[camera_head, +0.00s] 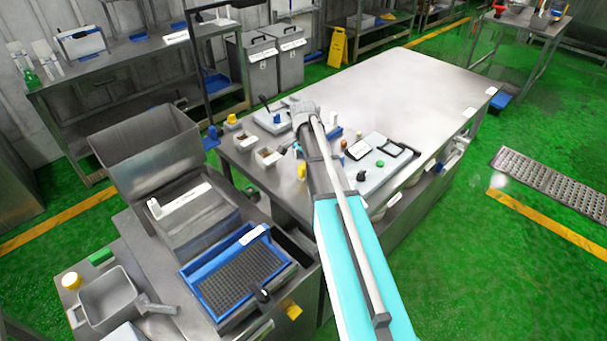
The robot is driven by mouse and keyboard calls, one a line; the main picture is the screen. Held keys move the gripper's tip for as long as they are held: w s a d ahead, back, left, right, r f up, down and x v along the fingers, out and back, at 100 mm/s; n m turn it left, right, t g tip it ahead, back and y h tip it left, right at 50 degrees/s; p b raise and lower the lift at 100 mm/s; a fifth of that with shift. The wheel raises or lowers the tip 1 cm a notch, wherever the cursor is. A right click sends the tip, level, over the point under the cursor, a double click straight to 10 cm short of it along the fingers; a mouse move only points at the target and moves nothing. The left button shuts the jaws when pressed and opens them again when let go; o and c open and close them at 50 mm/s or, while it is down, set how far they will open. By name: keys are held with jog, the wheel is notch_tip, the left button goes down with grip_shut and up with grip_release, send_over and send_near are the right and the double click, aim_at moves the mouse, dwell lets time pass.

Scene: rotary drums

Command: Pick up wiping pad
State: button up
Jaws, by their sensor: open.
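My arm reaches from the bottom of the view up over the near part of the large steel table (410,85). Its far end is above the group of small items there. The jaws of my gripper cannot be made out and seem hidden behind the arm. I cannot pick out the wiping pad for sure. A pale flat piece with a dark handle (271,120) lies on the table just left of the arm's end. A light tray (374,181) with dark-framed flat items lies to the right of the arm. The arm hides part of the table between them.
A steel machine with an open lid (146,155) and a blue-framed grate (240,275) stands at the left front. A grey scoop-like container (107,300) is beside it. Small bins (268,157) and knobs crowd the table's near end. The table's far part is clear.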

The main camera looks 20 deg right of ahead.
aim_at(304, 165)
jog(key=shift+f, duration=0.15)
notch_tip(304, 165, down, 5)
jog(key=b, duration=0.5)
jog(key=shift+w, duration=0.1)
dwell(0.8)
grip_shut()
jog(key=shift+r, duration=0.25)
notch_tip(304, 165, up, 3)
jog(key=p, duration=0.3)
jog(key=s+d+r+p, duration=0.1)
jog(key=s+r+p, duration=0.8)
jog(key=s, duration=0.5)
jog(key=shift+d+r+p, duration=0.25)
jog(key=shift+r+p, duration=0.1)
jog(key=shift+p, duration=0.05)
